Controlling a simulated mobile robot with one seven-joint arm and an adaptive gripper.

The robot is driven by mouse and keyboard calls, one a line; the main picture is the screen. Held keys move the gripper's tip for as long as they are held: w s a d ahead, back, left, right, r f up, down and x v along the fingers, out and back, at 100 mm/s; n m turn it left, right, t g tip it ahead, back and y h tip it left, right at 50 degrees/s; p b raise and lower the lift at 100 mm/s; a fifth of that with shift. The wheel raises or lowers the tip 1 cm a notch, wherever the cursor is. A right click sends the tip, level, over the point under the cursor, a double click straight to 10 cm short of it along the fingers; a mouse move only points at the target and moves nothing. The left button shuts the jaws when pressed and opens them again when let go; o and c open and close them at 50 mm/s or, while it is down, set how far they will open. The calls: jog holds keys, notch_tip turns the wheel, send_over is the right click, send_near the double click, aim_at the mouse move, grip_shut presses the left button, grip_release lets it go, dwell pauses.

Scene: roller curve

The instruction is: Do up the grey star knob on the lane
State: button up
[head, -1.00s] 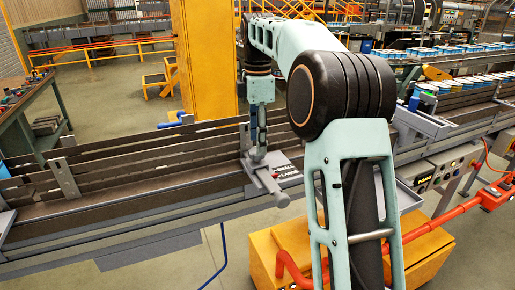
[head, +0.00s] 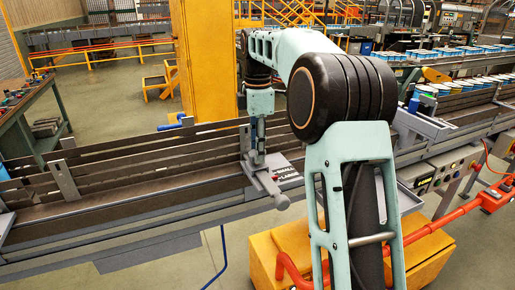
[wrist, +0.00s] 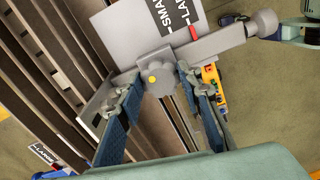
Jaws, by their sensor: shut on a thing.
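The bar (head: 268,183) sticks out past the lane's front edge and ends in a round grey grip (head: 282,202). A red pointer (wrist: 193,33) lies by the SMALL/LARGE plate (wrist: 165,18).
The lane's long dark rails (head: 120,185) run left and right of my gripper. An upright grey plate (head: 64,180) stands across them at left. A yellow cabinet (head: 205,70) stands behind. A control box with buttons (head: 455,165) is at right.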

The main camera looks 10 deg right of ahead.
jog(key=m+p, duration=0.1)
jog(key=m, duration=0.1)
jog(key=shift+r+m+p, duration=0.1)
jog(key=shift+m+p, duration=0.25)
jog(key=shift+m, duration=0.05)
jog(key=m, duration=0.3)
jog(key=shift+m, duration=0.3)
jog(key=m, duration=0.3)
jog(key=shift+m, duration=0.4)
jog(key=m, duration=0.4)
jog(key=shift+a, duration=0.1)
jog(key=m, duration=0.6)
jog(key=shift+w+r+m, duration=0.1)
jog(key=shift+r+m, duration=0.05)
jog(key=shift+m, duration=0.25)
jog(key=m, duration=0.5)
jog(key=shift+a+m, duration=0.1)
jog(key=shift+m, duration=0.2)
